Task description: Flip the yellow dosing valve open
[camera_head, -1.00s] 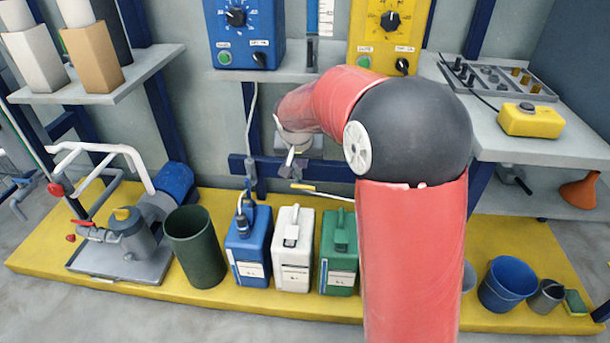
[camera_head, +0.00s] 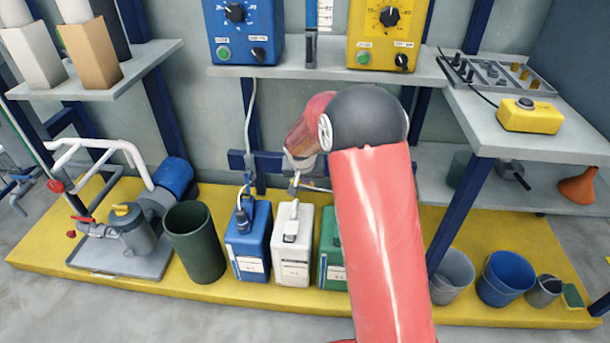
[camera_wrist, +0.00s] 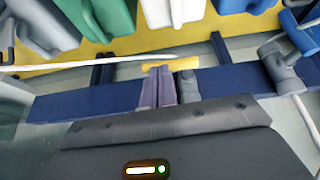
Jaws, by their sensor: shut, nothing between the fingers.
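The yellow dosing valve shows in the wrist view as a short yellow lever (camera_wrist: 185,63) in front of the blue rail. The lever lies roughly along the line of the thin white hose that runs off to the left. My gripper (camera_wrist: 161,70) is shut and empty, with its fingertips right beside the lever's left part; I cannot tell whether they touch it. In the head view my gripper (camera_head: 294,186) is low, above the white canister (camera_head: 292,250). There the yellow lever cannot be made out behind my gripper and arm.
A grey valve fitting (camera_wrist: 276,58) with a hose sits right of the lever. The blue canister (camera_head: 248,245) and the partly hidden green canister (camera_head: 332,262) flank the white one on the yellow platform (camera_head: 200,300). The blue rail (camera_wrist: 60,108) runs behind.

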